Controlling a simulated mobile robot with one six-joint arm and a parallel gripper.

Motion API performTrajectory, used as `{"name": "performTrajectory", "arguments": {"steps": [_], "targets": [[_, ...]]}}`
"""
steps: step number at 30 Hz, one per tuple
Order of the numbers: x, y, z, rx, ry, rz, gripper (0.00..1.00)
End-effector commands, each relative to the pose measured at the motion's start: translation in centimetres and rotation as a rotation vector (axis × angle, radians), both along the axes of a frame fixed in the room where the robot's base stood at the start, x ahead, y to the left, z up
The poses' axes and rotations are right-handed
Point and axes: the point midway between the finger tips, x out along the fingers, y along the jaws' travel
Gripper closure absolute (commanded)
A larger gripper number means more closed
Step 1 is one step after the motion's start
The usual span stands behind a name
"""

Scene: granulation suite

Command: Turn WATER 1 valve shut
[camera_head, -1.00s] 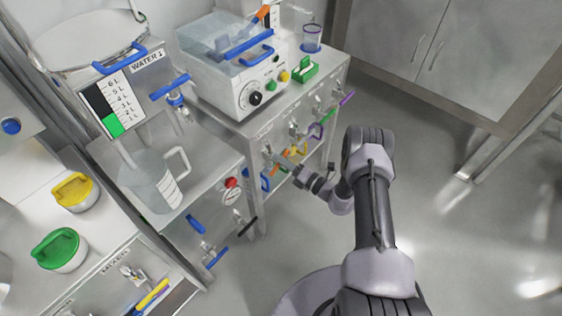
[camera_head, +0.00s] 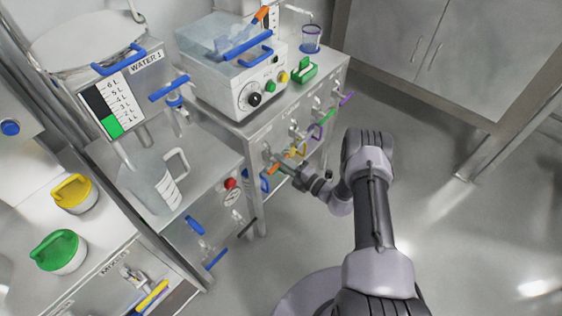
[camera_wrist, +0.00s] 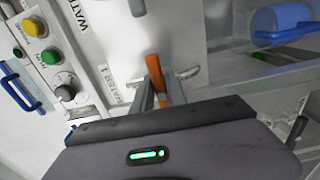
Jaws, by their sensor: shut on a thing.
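My gripper (camera_wrist: 160,93) is shut on an orange valve handle (camera_wrist: 154,72), which stands upright between the fingers in the wrist view. The handle is on a grey panel with metal stubs on both sides. Small lettering beside it seems to read WATER, partly hidden. In the head view my gripper (camera_head: 279,164) reaches the front of the bench below the white dial machine, and the orange handle (camera_head: 278,156) shows there.
A blue tap handle (camera_head: 169,89) projects beside the tank. A clear jug (camera_head: 150,180) stands below. Blue handles hang nearby at lower left. The floor to the right is open.

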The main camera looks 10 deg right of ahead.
Motion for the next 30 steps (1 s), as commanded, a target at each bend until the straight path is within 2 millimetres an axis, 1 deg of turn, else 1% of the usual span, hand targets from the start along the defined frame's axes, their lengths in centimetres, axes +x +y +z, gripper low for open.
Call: {"name": "performTrajectory", "arguments": {"steps": [9, 10, 13, 23, 26, 29, 30], "targets": [[-0.1, 0.1, -0.1, 0.000, 0.003, 0.002, 1.00], [-0.1, 0.1, -0.1, 0.000, 0.003, 0.002, 0.80], [-0.1, 0.1, -0.1, 0.000, 0.002, 0.002, 0.60], [-0.2, -0.1, 0.0, -0.001, 0.001, 0.000, 0.60], [-1.0, -0.7, 0.1, 0.000, 0.002, -0.001, 0.60], [-2.7, -2.1, 0.3, 0.002, 0.003, -0.005, 0.60], [-3.7, -2.8, 0.3, 0.000, 0.003, -0.005, 0.60]]}}
